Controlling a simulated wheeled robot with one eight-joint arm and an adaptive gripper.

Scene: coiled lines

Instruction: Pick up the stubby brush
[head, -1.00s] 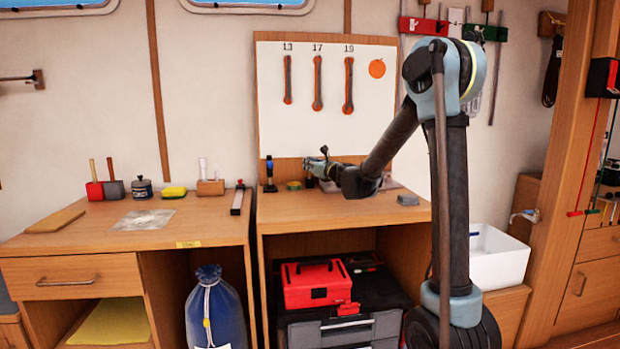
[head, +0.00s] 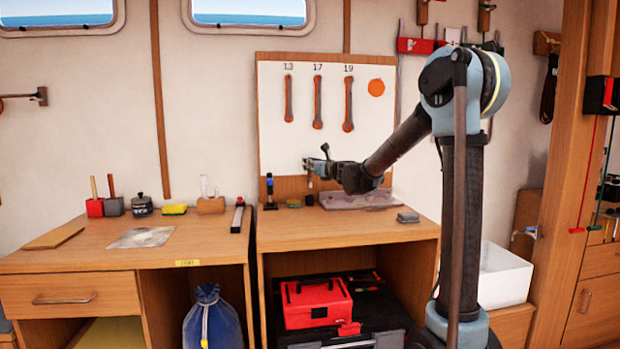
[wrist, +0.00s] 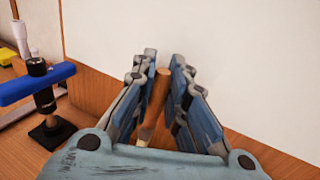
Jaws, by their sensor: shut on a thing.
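My gripper (head: 308,165) is raised above the right bench, in front of the white tool board. In the wrist view my gripper (wrist: 163,72) is closed around a wooden handle, which I take to be the stubby brush (wrist: 157,95). The handle stands nearly upright between the blue-grey fingers. Its lower end is mostly hidden by the gripper body, so the bristles cannot be made out. In the head view the brush is too small to see clearly.
The tool board (head: 330,140) with wrenches is close behind my gripper.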

